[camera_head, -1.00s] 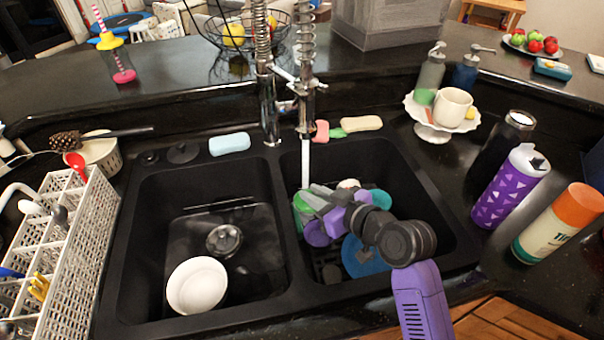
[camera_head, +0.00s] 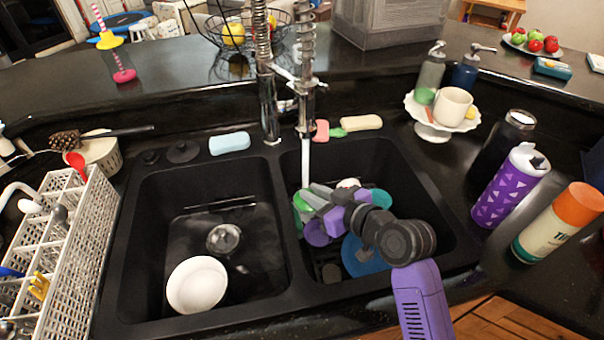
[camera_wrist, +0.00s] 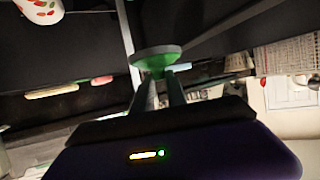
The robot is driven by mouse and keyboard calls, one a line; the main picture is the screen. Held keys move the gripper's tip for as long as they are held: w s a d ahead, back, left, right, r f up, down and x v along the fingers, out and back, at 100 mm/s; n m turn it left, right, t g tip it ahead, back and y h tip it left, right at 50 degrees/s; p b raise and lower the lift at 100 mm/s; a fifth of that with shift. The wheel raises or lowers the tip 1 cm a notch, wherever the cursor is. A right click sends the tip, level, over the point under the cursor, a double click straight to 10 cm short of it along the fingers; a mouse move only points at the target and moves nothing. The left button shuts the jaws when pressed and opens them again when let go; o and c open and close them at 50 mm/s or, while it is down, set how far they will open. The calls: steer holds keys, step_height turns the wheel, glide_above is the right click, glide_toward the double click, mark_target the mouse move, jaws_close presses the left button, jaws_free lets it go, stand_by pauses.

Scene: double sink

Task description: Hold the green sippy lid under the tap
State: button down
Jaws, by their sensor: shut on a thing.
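My gripper (camera_head: 312,196) reaches into the right sink basin and is shut on the green sippy lid (camera_head: 301,205). In the wrist view the lid (camera_wrist: 156,58) is a green disc with a paler rim, held between the fingertips (camera_wrist: 160,82). The tap (camera_head: 305,105) has a coiled spring neck, and a white water stream (camera_head: 305,165) falls from it. In the head view the stream ends right at the lid and fingertips. In the wrist view the stream (camera_wrist: 126,35) passes by the lid's left edge; I cannot tell whether it touches the lid. My fingers partly hide the lid.
The right basin (camera_head: 400,190) also holds purple, teal and blue dishes below my arm. The left basin (camera_head: 160,220) holds a white bowl (camera_head: 196,285). A white dish rack (camera_head: 85,235) stands left. A purple bottle (camera_head: 510,187) and an orange-capped can (camera_head: 558,222) stand right.

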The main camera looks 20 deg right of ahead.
steer(key=shift+s+a+r+p, duration=0.25)
steer(key=shift+s+r+p, duration=0.5)
steer(key=shift+s+a+r+p, duration=0.25)
steer(key=shift+s+r+p, duration=0.4)
steer(key=shift+s, duration=0.2)
steer(key=shift+s+a+r+p, duration=0.2)
steer(key=shift+s+r+p, duration=0.4)
steer(key=shift+s, duration=0.2)
